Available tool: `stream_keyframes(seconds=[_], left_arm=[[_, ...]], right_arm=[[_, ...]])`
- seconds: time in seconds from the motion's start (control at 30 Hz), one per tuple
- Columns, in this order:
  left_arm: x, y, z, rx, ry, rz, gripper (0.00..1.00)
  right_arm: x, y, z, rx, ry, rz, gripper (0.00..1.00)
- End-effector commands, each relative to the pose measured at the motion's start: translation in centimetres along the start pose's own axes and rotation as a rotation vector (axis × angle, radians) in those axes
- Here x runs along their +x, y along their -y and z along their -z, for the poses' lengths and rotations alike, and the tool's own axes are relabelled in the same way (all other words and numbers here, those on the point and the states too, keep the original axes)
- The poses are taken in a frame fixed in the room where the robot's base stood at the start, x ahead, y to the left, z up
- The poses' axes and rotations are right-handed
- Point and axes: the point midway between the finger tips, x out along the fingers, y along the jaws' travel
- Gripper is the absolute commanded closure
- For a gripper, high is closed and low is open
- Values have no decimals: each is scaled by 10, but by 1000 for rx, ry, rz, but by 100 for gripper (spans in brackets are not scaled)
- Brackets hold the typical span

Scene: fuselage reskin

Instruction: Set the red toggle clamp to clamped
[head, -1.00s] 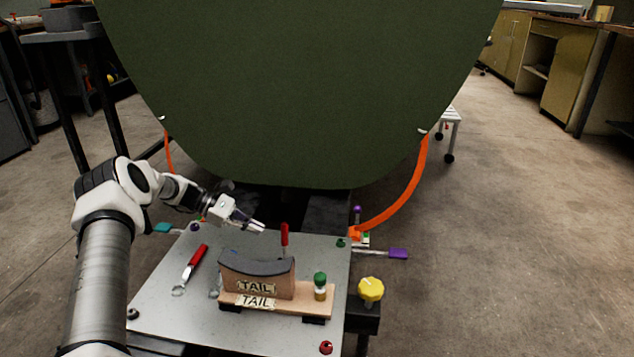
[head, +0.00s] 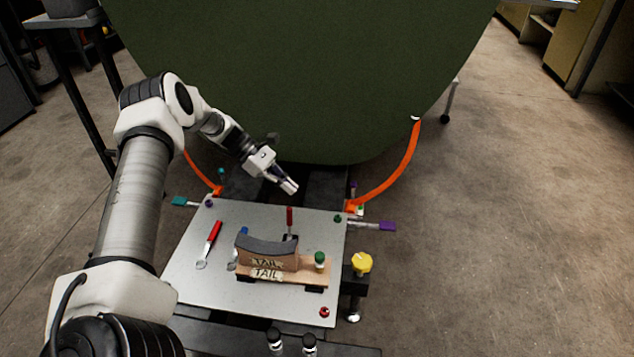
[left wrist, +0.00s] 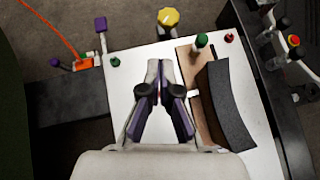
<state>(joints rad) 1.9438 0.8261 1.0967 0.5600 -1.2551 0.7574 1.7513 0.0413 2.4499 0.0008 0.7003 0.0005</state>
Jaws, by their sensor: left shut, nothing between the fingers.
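The red toggle clamp (head: 290,218) is on the metal plate behind the curved block; its red handle stands upright above a dark base. My left gripper (head: 291,188) is shut and empty, just above the handle top in the head view, with a small gap seen between them. In the left wrist view the shut fingers (left wrist: 160,68) point over the plate; I cannot make out the clamp there, and the gripper may hide it. My right gripper is in neither view.
The metal plate (head: 190,280) bears a curved block labelled TAIL (head: 266,254), a red-handled tool (head: 210,243) lying at left and a green-capped post (head: 320,260). A yellow knob (head: 361,264) stands off the right edge. The large green panel (head: 300,80) rises close behind my gripper.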

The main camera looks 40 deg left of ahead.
Motion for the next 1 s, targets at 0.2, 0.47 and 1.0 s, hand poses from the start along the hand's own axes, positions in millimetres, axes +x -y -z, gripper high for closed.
stream_keyframes(seconds=[0.2, 0.47, 1.0], left_arm=[[4, 13, -48, 13, -40, 83, 100], [17, 35, -90, 34, -95, 181, 100], [36, 106, -164, 129, -238, 397, 100]], right_arm=[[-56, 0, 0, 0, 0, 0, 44], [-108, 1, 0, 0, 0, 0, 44], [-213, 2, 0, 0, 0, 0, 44]])
